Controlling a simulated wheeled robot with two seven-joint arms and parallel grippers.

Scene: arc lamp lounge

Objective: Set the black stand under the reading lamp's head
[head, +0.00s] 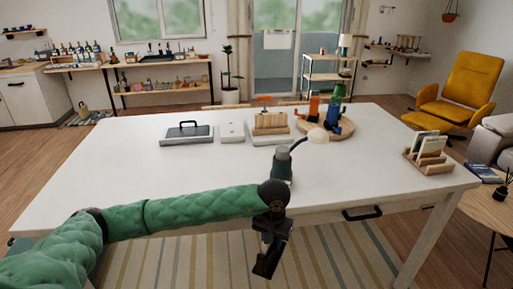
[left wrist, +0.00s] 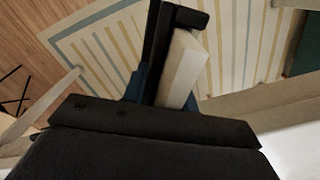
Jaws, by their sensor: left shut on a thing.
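The reading lamp stands on the white table (head: 120,165), with a dark grey base (head: 281,166) and a thin neck bending right to a cream head (head: 317,136). My left gripper (head: 272,226) is in front of the table's near edge, below and nearer than the lamp. It is shut on a black angular piece, which I take to be the black stand (head: 266,263). In the left wrist view the black stand (left wrist: 157,45) sits between the fingers, with a pale block-like face beside it. My right gripper is out of view.
A grey slab with a black handle (head: 187,132), a white box (head: 232,131), a wooden rack (head: 270,123) and a round wooden tray (head: 343,131) with coloured items stand at the back. A wooden holder (head: 430,163) is at right. The front left tabletop is clear.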

